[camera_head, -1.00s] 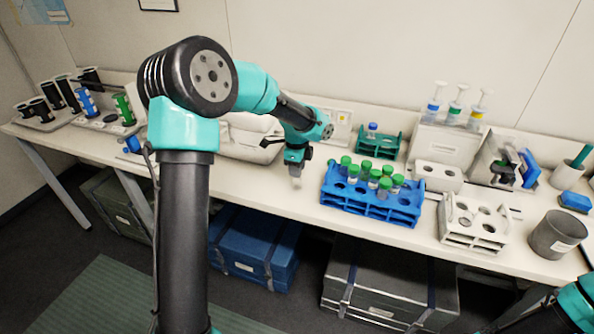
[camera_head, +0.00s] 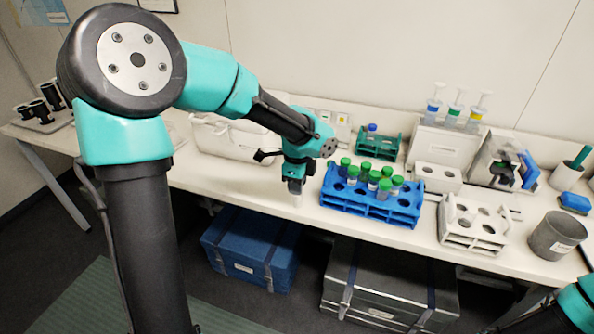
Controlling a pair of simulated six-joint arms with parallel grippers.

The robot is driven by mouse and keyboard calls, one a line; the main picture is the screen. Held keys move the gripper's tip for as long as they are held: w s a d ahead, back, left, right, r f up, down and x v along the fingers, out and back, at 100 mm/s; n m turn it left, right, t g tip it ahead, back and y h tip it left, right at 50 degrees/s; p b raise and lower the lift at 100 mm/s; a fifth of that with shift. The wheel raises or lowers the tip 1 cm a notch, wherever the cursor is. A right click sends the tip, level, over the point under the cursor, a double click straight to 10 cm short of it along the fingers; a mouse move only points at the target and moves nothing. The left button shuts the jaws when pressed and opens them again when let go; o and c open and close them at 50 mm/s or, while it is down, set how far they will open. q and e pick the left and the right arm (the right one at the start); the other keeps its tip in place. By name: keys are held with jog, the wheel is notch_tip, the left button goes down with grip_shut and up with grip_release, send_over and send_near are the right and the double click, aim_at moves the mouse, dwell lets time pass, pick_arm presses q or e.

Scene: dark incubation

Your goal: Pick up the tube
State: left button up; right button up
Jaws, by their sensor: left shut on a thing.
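My left gripper (camera_head: 295,184) is shut on a tube (camera_head: 296,200), just left of the blue rack. Only the pale lower end of this tube shows, pointing down below the fingers; its top is hidden by the gripper. The blue rack (camera_head: 368,212) stands on the bench and holds several green-capped tubes (camera_head: 373,180). A dark green rack (camera_head: 378,153) behind it holds a tube with a blue cap (camera_head: 372,128). My right gripper is out of view; only part of that arm shows at the lower right corner.
A white rack (camera_head: 473,238) and a grey cup (camera_head: 556,236) stand right of the blue rack. The bench front edge runs close below the gripper. Bare bench lies left of the gripper.

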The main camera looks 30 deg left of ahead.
pick_arm(q)
jog(key=shift+s+d+r, duration=0.1)
jog(key=shift+s+d, duration=0.3)
jog(key=shift+s, duration=0.25)
jog(key=shift+s+d+r, duration=0.1)
jog(key=shift+s+d, duration=0.25)
jog(key=shift+s, duration=0.3)
jog(key=shift+s+d+r, duration=0.1)
jog(key=shift+s+d, duration=0.3)
jog(key=shift+s, duration=0.25)
